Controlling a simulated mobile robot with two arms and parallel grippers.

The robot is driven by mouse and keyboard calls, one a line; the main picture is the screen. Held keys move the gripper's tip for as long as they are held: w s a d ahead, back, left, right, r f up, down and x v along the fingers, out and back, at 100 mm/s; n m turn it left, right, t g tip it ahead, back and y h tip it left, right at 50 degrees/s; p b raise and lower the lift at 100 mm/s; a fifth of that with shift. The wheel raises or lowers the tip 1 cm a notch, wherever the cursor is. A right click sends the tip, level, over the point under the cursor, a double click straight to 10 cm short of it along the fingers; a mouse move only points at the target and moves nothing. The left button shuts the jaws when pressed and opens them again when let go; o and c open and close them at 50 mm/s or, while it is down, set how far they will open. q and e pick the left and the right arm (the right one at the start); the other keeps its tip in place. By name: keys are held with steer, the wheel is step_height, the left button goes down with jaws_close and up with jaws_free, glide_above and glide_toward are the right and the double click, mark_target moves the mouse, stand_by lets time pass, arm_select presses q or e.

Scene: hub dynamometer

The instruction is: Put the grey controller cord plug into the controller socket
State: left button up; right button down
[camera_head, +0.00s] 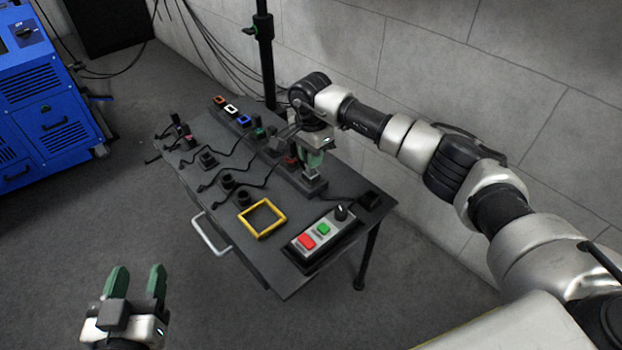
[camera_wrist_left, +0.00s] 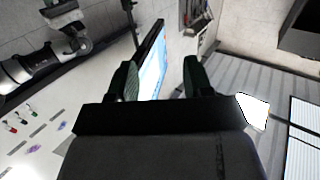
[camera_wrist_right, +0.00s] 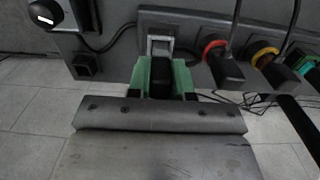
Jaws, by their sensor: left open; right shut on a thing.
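My right gripper (camera_head: 315,162) is over the near end of the socket strip (camera_head: 236,122) on the dark table. In the right wrist view, its green fingers are shut on a dark plug (camera_wrist_right: 161,80), whose cord I cannot trace. The plug lines up with a socket with a light grey frame (camera_wrist_right: 160,44), at the end of the row. The plug's front is at or close to this socket; I cannot tell whether it is inside. My left gripper (camera_head: 136,282) is open and empty, away from the table.
Sockets with red (camera_wrist_right: 214,47) and yellow (camera_wrist_right: 263,54) rings hold plugs beside the grey one. Loose black plugs (camera_head: 228,181), a yellow frame (camera_head: 262,219) and a button box (camera_head: 322,236) lie on the table. A blue cabinet (camera_head: 45,95) stands left.

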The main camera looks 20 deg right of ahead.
steer(key=shift+f+b, duration=0.45)
steer(key=shift+f, duration=0.3)
steer(key=c, duration=0.9)
jaws_free()
arm_select(q)
steer(key=r, duration=0.1)
steer(key=r+t, duration=0.1)
steer(key=t+h, duration=0.1)
steer(key=shift+d+r, duration=0.25)
steer(key=shift+r, duration=0.15)
arm_select(e)
step_height(320, 180, up, 9)
steer(key=shift+r+p, duration=0.15)
steer(key=shift+p, duration=1.05)
steer(key=shift+r, duration=0.75)
arm_select(q)
step_height(320, 180, down, 8)
steer(key=s+a+g+y, duration=0.2)
steer(key=g, duration=0.4)
steer(key=shift+r, duration=0.15)
